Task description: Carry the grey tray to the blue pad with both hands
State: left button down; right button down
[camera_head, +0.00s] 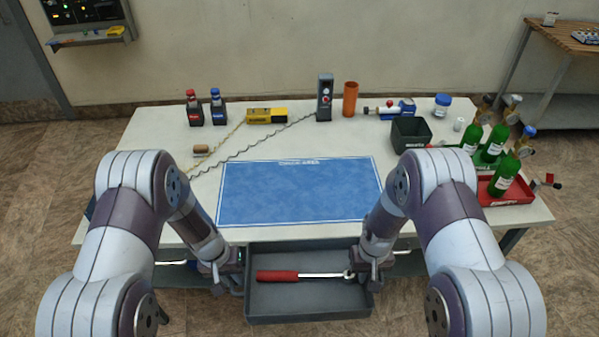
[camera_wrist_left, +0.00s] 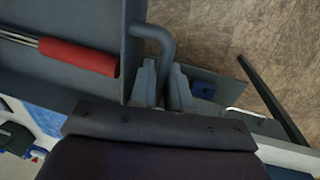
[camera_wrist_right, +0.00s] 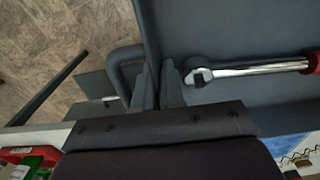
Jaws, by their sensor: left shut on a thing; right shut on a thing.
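The grey tray (camera_head: 308,306) is in front of the table's near edge, with a red-handled wrench (camera_head: 290,276) lying across it. My left gripper (camera_head: 233,273) is shut on the tray's left side; the left wrist view shows its fingers (camera_wrist_left: 162,88) at the tray's bent handle (camera_wrist_left: 164,42). My right gripper (camera_head: 364,270) is shut on the tray's right side; in the right wrist view its fingers (camera_wrist_right: 157,88) are by the wall and handle (camera_wrist_right: 119,66), their exact grip partly hidden. The blue pad (camera_head: 295,192) lies bare on the table beyond the tray.
The white table (camera_head: 205,228) stands ahead. A dark bin (camera_head: 410,133) and red tray (camera_head: 513,194) with green bottles (camera_head: 502,178) stand right.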

aim_at(302, 188)
jog(key=i, duration=1.2)
